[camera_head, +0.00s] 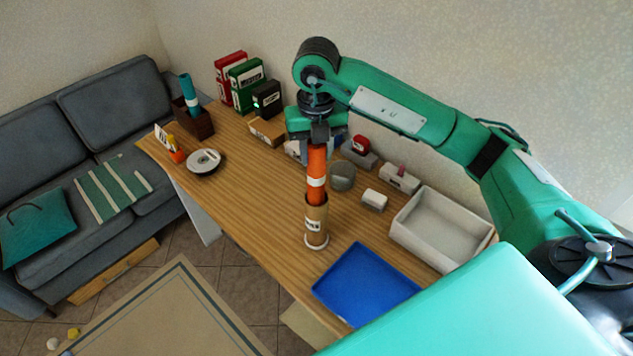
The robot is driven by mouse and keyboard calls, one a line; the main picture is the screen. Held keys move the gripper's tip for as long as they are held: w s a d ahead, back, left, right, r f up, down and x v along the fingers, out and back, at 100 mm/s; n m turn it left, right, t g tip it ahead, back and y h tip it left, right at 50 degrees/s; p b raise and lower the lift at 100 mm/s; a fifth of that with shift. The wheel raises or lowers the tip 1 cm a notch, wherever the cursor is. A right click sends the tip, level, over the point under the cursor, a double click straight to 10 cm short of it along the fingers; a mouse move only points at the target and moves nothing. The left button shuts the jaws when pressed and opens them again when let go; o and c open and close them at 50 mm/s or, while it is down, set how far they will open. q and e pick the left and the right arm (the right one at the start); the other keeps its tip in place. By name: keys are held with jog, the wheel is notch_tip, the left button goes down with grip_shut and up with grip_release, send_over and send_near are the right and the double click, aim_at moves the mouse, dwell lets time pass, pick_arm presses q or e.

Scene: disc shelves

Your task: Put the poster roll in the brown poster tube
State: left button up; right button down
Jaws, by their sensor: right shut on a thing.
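The orange poster roll (317,176) with a white band stands upright, its lower end inside the mouth of the brown poster tube (316,226). The tube stands upright on the wooden table near its front edge, with a white label and a pale base ring. My right gripper (318,142) comes down from above and is shut on the top of the roll. How deep the roll reaches inside the tube is hidden by the tube wall. My left gripper is not in view.
A blue tray (365,285) lies right of the tube, with a white bin (399,226) behind it. A grey round container (342,178) and a small white box (374,200) stand close by. A disc stack (204,162) and dark box (194,124) are left. Table between is clear.

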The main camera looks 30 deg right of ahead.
aim_at(317, 184)
notch_tip(317, 184, down, 4)
jog(key=shift+r+p, duration=0.25)
jog(key=shift+p, duration=0.25)
notch_tip(317, 184, down, 2)
jog(key=shift+d+f, duration=0.1)
jog(key=shift+f+p, duration=0.25)
jog(key=shift+p, duration=0.05)
notch_tip(317, 184, down, 3)
jog(key=shift+f+p, duration=0.2)
jog(key=shift+p, duration=0.4)
jog(key=shift+f, duration=0.3)
jog(key=c, duration=0.9)
grip_release()
jog(key=shift+c, duration=0.2)
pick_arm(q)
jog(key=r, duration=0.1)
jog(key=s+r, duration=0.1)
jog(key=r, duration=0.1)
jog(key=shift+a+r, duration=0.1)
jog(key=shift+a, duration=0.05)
